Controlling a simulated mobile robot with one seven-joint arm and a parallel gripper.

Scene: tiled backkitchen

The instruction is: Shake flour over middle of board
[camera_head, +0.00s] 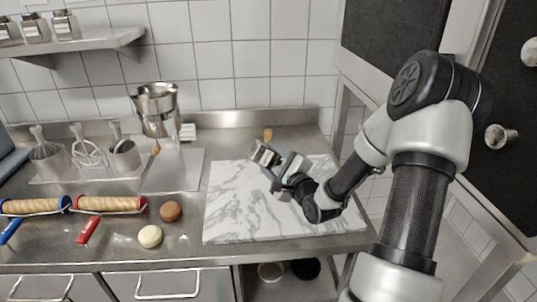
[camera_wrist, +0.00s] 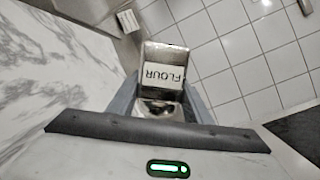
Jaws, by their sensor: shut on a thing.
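The white marble board (camera_head: 235,215) with grey veins lies flat on the steel counter in the head view; its marbled surface also shows at the left in the wrist view (camera_wrist: 45,75). My gripper (camera_head: 277,167) is over the board's back middle part. It is shut on the metal flour shaker (camera_head: 265,153), which looks tilted. In the wrist view, my gripper (camera_wrist: 160,105) has a finger on each side of the shaker (camera_wrist: 165,52), whose white FLOUR label reads upside down. No flour is clearly visible on the board.
Left of the board are two rolling pins (camera_head: 108,204), a brown disc (camera_head: 171,211) and a cream disc (camera_head: 150,236). A small tan object (camera_head: 267,134) shows behind my gripper. The board's front is clear.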

